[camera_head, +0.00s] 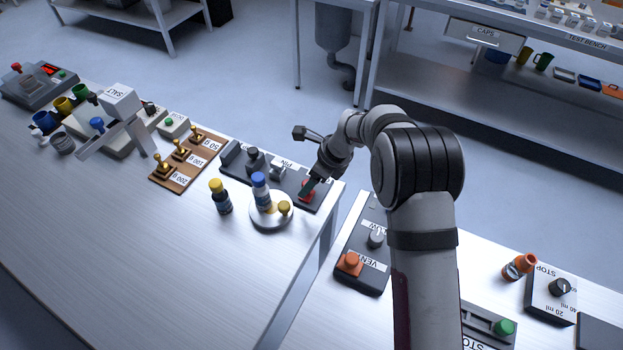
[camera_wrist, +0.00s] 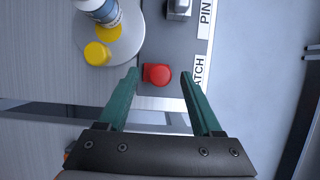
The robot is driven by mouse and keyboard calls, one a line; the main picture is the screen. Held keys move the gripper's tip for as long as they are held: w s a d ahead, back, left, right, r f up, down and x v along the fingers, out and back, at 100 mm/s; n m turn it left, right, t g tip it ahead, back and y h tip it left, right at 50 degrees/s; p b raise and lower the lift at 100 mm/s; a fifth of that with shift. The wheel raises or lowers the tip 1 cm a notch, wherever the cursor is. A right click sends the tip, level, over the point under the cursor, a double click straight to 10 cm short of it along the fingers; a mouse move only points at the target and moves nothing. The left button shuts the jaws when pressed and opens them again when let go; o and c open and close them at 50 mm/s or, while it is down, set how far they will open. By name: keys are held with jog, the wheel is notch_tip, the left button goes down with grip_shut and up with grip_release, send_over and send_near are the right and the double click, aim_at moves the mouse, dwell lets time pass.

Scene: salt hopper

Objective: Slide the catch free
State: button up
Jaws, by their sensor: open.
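The catch is a red knob (camera_wrist: 157,75) on a grey panel, beside a label (camera_wrist: 200,72) partly reading "ATCH". The red knob also shows in the head view (camera_head: 308,186), partly hidden by my gripper. My gripper (camera_wrist: 159,74) is open, with one green finger on each side of the knob. In the wrist view there is a small gap at the left finger and a wider one at the right. Whether the fingertips are down at the knob's height is hard to tell.
A grey PIN knob (camera_wrist: 180,8) stands farther along the panel. A round plate (camera_head: 270,219) holds a blue-capped bottle (camera_head: 261,190) and a yellow knob (camera_head: 285,208) close by. A yellow-capped dark bottle (camera_head: 220,197) stands left. A gap separates this bench from the VENT panel (camera_head: 350,283).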

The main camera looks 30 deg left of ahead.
grip_shut()
dwell(0.3)
dwell(1.1)
